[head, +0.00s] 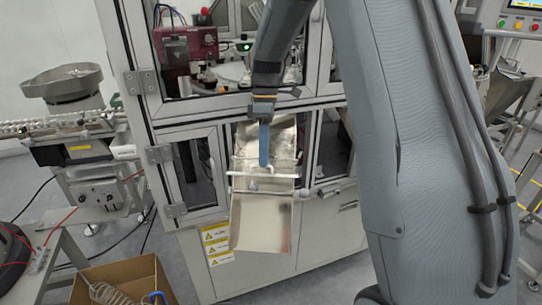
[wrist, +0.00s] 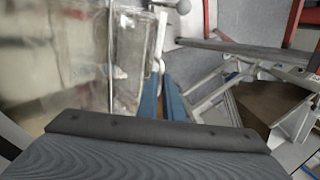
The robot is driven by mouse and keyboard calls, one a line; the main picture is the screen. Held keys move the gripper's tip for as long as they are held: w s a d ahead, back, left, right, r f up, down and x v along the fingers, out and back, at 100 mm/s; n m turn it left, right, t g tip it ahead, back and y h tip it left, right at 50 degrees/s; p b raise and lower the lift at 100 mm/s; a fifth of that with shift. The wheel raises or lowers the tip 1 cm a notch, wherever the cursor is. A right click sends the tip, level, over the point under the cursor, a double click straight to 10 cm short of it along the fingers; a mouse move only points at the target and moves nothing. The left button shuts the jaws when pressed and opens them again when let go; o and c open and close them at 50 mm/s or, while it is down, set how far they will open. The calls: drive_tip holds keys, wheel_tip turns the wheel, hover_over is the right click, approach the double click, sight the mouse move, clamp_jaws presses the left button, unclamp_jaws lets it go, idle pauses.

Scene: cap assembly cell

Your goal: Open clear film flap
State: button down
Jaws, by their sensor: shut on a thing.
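The clear film flap (head: 268,143) hangs in the opening at the front of the machine, above a shiny metal chute (head: 262,222). A pale bar (head: 283,176) runs along its lower edge. In the wrist view the film (wrist: 128,75) is a crinkled, see-through sheet left of the fingers, with the pale bar (wrist: 160,38) at its edge. My gripper (head: 264,165) points down at the middle of the bar. In the wrist view its blue fingers (wrist: 160,92) are close together on the flap's edge by the bar; the exact contact is hard to see.
A framed side door (head: 193,170) is left of the opening. A cardboard box (head: 120,280) with wire parts stands on the floor at lower left. A bowl feeder (head: 63,82) and its track are at the left. My arm hides much of the right side.

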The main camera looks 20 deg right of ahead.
drive_tip(key=shift+w+d+r, duration=0.3)
drive_tip(key=shift+w+r, duration=0.1)
drive_tip(key=shift+w, duration=0.25)
drive_tip(key=shift+w+d+r, duration=0.15)
drive_tip(key=shift+w+d, duration=0.1)
drive_tip(key=shift+w, duration=0.1)
drive_tip(key=c, duration=2.1)
unclamp_jaws()
drive_tip(key=shift+o, duration=0.9)
drive_tip(key=shift+w+d, duration=0.15)
drive_tip(key=shift+w, duration=0.15)
drive_tip(key=shift+s, duration=0.1)
